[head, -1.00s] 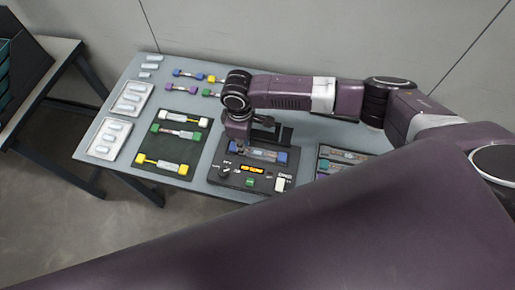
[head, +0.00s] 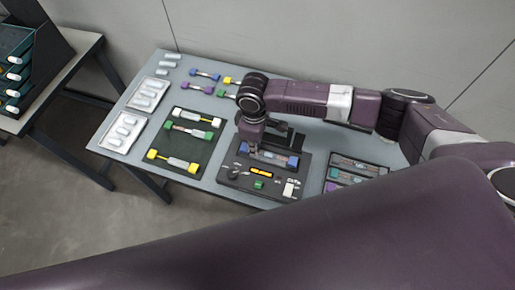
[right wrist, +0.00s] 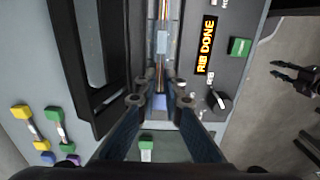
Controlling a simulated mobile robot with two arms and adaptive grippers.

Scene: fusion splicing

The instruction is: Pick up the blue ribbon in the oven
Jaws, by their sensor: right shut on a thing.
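The blue ribbon (head: 268,156), with blue end blocks and a pale middle, lies in the slot of the dark oven (head: 228,178). My right gripper (head: 251,144) is at the ribbon's left end. In the right wrist view my right gripper (right wrist: 160,102) has its fingertips closed on the ribbon's blue end block (right wrist: 159,104). The ribbon's middle (right wrist: 162,42) runs on along the slot. The oven's display (right wrist: 205,45) reads "RIB DONE". Another dark gripper, my left one (right wrist: 292,73), shows over the floor with its fingers apart. It is out of the head view.
A black mat (head: 178,168) with green-ended and yellow-ended ribbons lies left of the oven. White trays (head: 139,109) stand further left. A tray of ribbons (head: 331,172) is on the right. A dark frame (right wrist: 65,35) stands close beside the slot.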

